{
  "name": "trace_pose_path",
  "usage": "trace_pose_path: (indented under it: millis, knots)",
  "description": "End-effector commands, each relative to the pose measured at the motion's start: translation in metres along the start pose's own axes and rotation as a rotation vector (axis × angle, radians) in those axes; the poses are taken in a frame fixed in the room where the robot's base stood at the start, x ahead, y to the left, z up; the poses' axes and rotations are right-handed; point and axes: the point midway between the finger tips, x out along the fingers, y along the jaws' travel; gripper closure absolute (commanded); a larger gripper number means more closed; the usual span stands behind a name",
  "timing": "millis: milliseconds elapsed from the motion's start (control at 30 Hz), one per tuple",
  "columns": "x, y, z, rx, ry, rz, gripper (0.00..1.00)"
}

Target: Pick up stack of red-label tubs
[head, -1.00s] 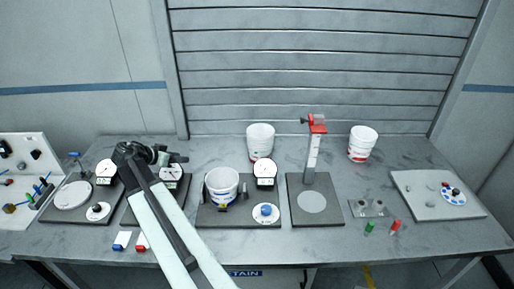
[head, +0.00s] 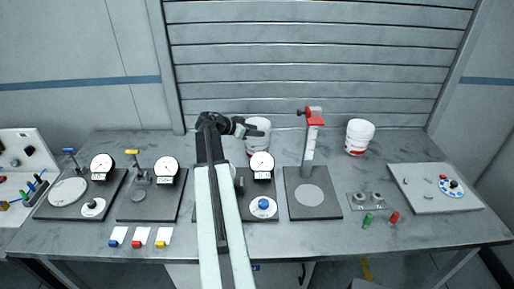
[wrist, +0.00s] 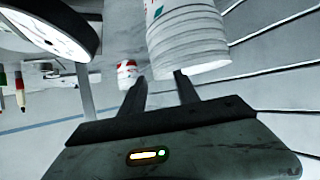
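A white tub stack (head: 258,145) stands at the back middle of the bench, partly behind my gripper (head: 250,130). In the wrist view a large ridged white stack (wrist: 188,42), apparently the same one, is just beyond my fingers (wrist: 160,88), with red and teal marks at its edge. My fingers are apart with nothing between them. I cannot tell whether they touch the stack. Another white tub stack (head: 359,137) with a red label stands at the back right. A small red-marked white tub (wrist: 127,72) shows farther off in the wrist view.
A red-topped stand (head: 311,150) on a dark plate is right of the middle stack. Dial gauges (head: 262,165) stand on dark plates in front and to the left; one large gauge (wrist: 50,22) is close in the wrist view. My arm covers the middle-left plate.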

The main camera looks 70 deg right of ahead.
Motion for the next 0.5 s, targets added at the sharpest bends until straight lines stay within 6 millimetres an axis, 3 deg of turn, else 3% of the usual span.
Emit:
trace_pose_path:
  millis: [167,400,500]
  knots:
    - [0.007,0.001,0.000,0.000,0.000,0.000,0.62]
    - [0.047,0.003,0.001,0.001,-0.001,-0.001,0.62]
    - [0.053,0.003,-0.001,0.000,-0.001,-0.001,0.62]
